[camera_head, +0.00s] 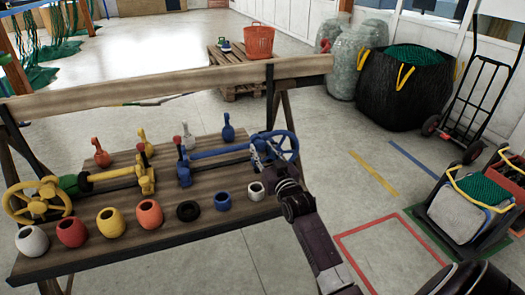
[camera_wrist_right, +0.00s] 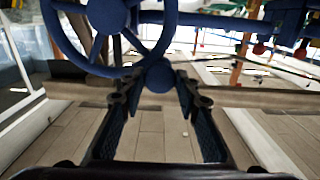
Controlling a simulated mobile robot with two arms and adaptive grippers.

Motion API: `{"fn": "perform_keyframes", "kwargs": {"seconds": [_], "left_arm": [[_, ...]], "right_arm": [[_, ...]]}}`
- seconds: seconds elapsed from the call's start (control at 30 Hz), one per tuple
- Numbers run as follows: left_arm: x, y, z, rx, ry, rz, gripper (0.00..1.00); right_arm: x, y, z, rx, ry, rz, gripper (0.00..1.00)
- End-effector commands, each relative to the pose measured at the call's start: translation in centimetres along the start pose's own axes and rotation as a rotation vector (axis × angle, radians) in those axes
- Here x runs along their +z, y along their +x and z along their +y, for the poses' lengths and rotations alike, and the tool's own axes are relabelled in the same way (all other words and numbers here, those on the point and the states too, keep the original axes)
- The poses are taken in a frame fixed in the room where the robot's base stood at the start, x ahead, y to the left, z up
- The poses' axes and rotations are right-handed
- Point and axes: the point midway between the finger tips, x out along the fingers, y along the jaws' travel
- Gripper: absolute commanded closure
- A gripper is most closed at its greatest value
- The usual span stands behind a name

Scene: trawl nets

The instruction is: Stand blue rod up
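A blue rod (camera_head: 222,151) lies nearly level on the wooden table, between a blue bracket (camera_head: 184,172) with red-tipped pins and a blue handwheel (camera_head: 289,160). A dark bar runs just below it. In the right wrist view, the handwheel (camera_wrist_right: 62,50) fills the upper left. A blue round knob (camera_wrist_right: 158,76) shows between the tips of the open right gripper (camera_wrist_right: 157,85); I cannot tell whether they touch it. My left gripper is not in view.
A similar yellow set with a yellow handwheel (camera_head: 22,202) lies at the table's left. Several coloured cups, including a white one (camera_head: 256,191), line the front edge. A wooden beam (camera_head: 170,86) crosses behind.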

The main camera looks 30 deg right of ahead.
Motion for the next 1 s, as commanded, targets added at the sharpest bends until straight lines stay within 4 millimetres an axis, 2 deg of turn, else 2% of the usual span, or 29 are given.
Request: {"fn": "perform_keyframes", "kwargs": {"seconds": [0.03,0.17,0.63,1.0], "left_arm": [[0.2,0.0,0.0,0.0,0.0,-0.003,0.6],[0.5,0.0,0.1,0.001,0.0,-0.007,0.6],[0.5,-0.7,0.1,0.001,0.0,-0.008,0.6],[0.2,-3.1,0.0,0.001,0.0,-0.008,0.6]], "right_arm": [[0.0,0.0,0.0,0.0,0.0,0.0,0.87],[0.0,0.0,0.0,0.0,0.001,0.0,1.0],[-0.6,0.0,0.5,0.0,0.056,-0.001,1.0],[-2.4,0.0,2.9,0.001,0.329,0.0,1.0]]}}
